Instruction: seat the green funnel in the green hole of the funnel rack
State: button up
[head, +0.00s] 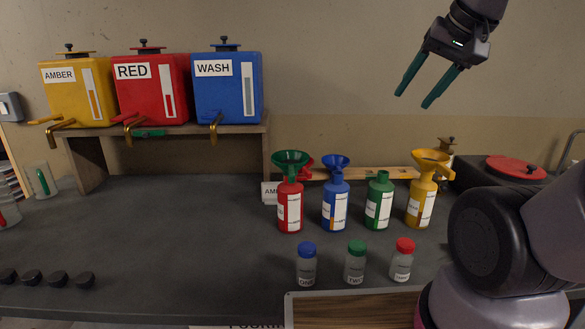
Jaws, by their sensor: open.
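The green funnel (291,159) sits in the mouth of the red bottle (290,208), its wide cone upward. The funnel rack appears to be the low wooden bar (375,173) behind the row of bottles. Its holes are mostly hidden, and I cannot make out the green one. A red funnel (307,166) shows partly behind the green funnel, near the bar's left end. My gripper (413,100) is open and empty, high in front of the wall, up and to the right of the green funnel.
A blue funnel (336,162) tops the blue bottle, and a yellow funnel (432,158) tops the yellow bottle. The green bottle (379,205) has no funnel. Small capped jars (355,263) stand in front. The counter's left-centre is clear.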

dwell(0.4)
jog(key=n+g+h, duration=0.2)
jog(key=n+g, duration=0.2)
jog(key=g, duration=0.3)
send_near(291, 169)
notch_tip(291, 169, down, 10)
jog(key=shift+w+f, duration=0.1)
jog(key=shift+f, duration=0.1)
grip_shut()
jog(key=shift+r, duration=0.85)
